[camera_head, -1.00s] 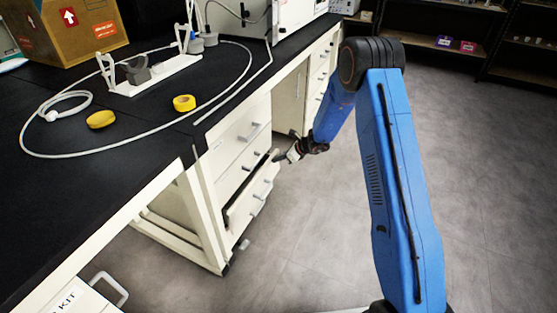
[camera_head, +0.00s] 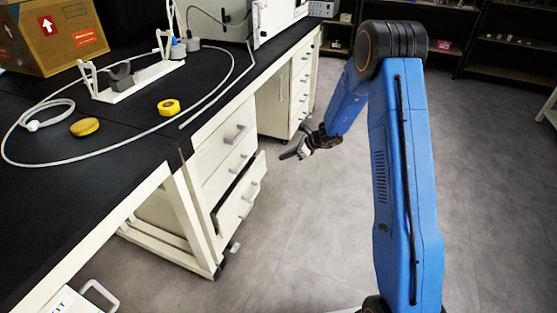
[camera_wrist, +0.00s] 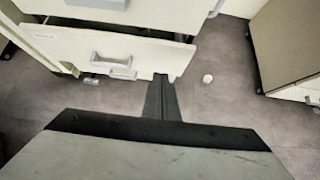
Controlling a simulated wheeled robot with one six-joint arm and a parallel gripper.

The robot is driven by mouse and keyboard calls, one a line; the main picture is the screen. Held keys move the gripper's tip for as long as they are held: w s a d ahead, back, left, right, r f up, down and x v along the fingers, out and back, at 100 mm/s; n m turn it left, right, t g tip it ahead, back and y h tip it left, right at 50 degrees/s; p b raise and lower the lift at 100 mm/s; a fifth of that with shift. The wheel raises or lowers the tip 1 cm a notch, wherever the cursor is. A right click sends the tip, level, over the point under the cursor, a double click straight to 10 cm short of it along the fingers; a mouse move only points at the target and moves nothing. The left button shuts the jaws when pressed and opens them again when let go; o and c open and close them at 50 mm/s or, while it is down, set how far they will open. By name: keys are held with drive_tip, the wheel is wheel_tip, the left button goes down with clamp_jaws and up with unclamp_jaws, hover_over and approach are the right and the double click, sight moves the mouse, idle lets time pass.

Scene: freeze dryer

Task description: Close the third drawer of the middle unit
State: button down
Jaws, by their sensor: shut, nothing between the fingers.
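The middle unit (camera_head: 208,172) is a cream drawer cabinet under the black bench. Its third drawer (camera_head: 237,205) stands partly pulled out, with a dark gap above its front. In the wrist view the drawer front (camera_wrist: 60,52) and its grey handle (camera_wrist: 112,66) fill the upper left. The drawers above it look closed in the head view. My gripper (camera_head: 284,156) is to the right of the open drawer, out in front of the unit. In the wrist view my gripper (camera_wrist: 161,80) is shut and empty, its tip overlapping the drawer's lower right edge; contact cannot be told.
Another drawer unit (camera_head: 301,92) stands farther along the bench. The black benchtop (camera_head: 130,150) holds a cardboard box (camera_head: 55,35), a white stand, tubing and yellow tape rolls. Grey floor (camera_head: 310,220) is clear right of the drawers. Dark shelves (camera_head: 510,60) stand at the back.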

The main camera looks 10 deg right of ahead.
drive_tip(key=c, duration=2.3)
unclamp_jaws()
drive_tip(key=shift+s+d+r, duration=0.1)
drive_tip(key=shift+d+r, duration=0.1)
drive_tip(key=o, duration=0.5)
drive_tip(key=shift+s+f, duration=0.1)
drive_tip(key=shift+s, duration=0.1)
drive_tip(key=o, duration=1.8)
drive_tip(key=s+a+f+n+g+y, duration=0.1)
drive_tip(key=s+a+f+y, duration=0.1)
drive_tip(key=s+f, duration=0.4)
drive_tip(key=shift+s+f+y, duration=0.2)
drive_tip(key=shift+f+y, duration=0.5)
drive_tip(key=shift+f, duration=0.15)
drive_tip(key=m+t+y, duration=0.1)
drive_tip(key=t+y, duration=0.3)
drive_tip(key=t, duration=0.1)
approach(255, 191)
drive_tip(key=x, duration=1)
drive_tip(key=shift+a, duration=0.25)
drive_tip(key=shift+c, duration=0.3)
